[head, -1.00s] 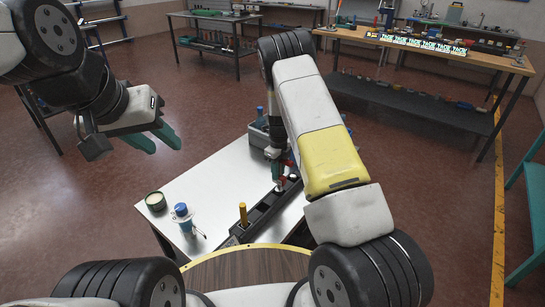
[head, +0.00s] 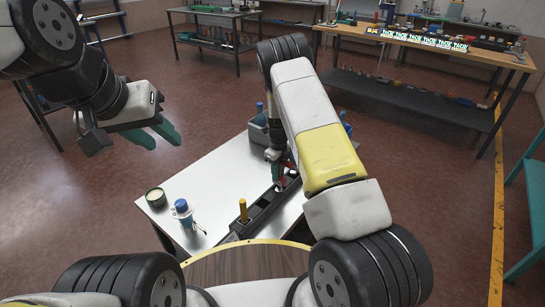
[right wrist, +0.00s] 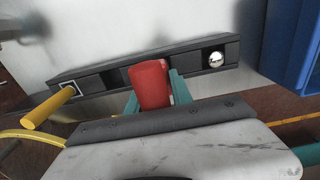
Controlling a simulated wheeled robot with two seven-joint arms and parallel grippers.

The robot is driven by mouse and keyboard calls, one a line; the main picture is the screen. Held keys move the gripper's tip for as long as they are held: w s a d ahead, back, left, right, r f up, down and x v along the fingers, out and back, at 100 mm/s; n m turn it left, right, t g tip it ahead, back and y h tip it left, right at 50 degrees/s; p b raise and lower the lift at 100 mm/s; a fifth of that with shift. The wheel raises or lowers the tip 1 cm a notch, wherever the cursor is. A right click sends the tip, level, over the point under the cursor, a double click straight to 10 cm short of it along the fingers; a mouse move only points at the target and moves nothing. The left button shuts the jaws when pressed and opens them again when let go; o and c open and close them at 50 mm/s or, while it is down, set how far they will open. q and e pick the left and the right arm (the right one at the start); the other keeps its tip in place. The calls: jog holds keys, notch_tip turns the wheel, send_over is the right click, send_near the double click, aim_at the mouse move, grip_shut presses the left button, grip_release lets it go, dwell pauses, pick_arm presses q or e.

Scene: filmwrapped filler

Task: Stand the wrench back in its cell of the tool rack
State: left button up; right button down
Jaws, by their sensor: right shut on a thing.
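The black tool rack (head: 262,212) lies along the white table, with a row of square cells. My right gripper (head: 280,167) is shut on the red-handled wrench (right wrist: 150,84), whose red part shows between the teal fingers (right wrist: 152,92) in the right wrist view. The wrench is over the middle of the rack (right wrist: 105,80); its lower end is hidden, so I cannot tell whether it is inside a cell. A yellow-handled tool (right wrist: 50,107) stands in the left end cell, and a shiny round-topped tool (right wrist: 216,59) in a right cell. My left gripper (head: 153,133) is open and empty, raised left of the table.
On the white table (head: 215,180) stand a green round tin (head: 156,199) and a blue-capped bottle (head: 182,212) at left. A grey bin (head: 258,133) is at the back, and a blue bin (right wrist: 290,40) shows in the wrist view. Workbenches stand farther off.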

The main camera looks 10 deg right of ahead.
jog(key=shift+f, duration=0.35)
jog(key=c, duration=1.1)
grip_release()
jog(key=shift+o, duration=0.2)
notch_tip(320, 180, up, 8)
jog(key=shift+f, duration=0.1)
